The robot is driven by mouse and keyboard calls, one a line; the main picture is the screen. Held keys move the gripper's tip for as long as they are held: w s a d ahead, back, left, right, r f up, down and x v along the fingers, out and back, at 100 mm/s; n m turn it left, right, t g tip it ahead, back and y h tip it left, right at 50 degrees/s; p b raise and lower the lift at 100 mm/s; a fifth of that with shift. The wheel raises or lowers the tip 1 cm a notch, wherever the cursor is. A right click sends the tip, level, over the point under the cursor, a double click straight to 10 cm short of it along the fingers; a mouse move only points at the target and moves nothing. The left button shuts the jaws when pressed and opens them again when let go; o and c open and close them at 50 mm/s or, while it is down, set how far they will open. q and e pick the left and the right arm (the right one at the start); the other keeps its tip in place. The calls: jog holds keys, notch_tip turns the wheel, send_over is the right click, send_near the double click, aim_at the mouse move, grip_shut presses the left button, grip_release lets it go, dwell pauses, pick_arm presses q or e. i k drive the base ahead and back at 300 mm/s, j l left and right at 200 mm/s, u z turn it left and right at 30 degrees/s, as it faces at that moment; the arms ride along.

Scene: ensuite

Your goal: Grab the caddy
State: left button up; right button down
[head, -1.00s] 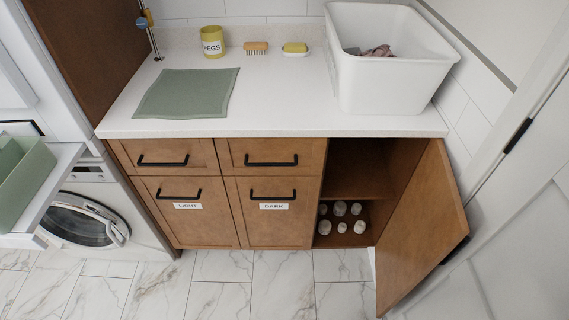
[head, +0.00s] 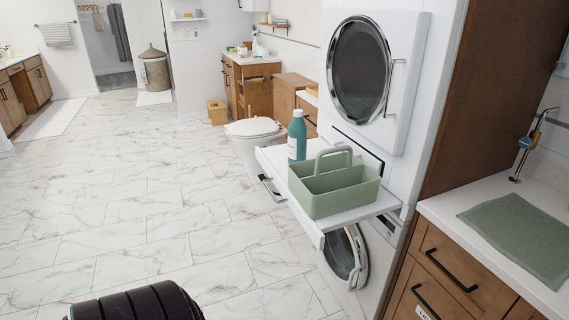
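The green caddy (head: 330,194) stands upright on a white pull-out shelf (head: 372,210) between the stacked washer and dryer. It has compartments and a raised handle (head: 334,157) along its middle. A teal bottle with a white cap (head: 297,136) stands on the shelf just behind the caddy, at its left. Neither of my grippers shows in the head view. A black rounded part of mine shows at the bottom left, well short of the caddy.
A wooden counter unit with a green mat (head: 522,235) is on the right. The dryer door (head: 360,68) is above the shelf and the washer door (head: 343,254) below it. A toilet (head: 255,130) stands behind. The marble floor (head: 140,210) at left is clear.

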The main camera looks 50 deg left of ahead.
aim_at(324, 187)
jog(key=u, duration=1.35)
jog(key=i+j, duration=0.1)
jog(key=j+z, duration=0.05)
jog(key=j, duration=0.05)
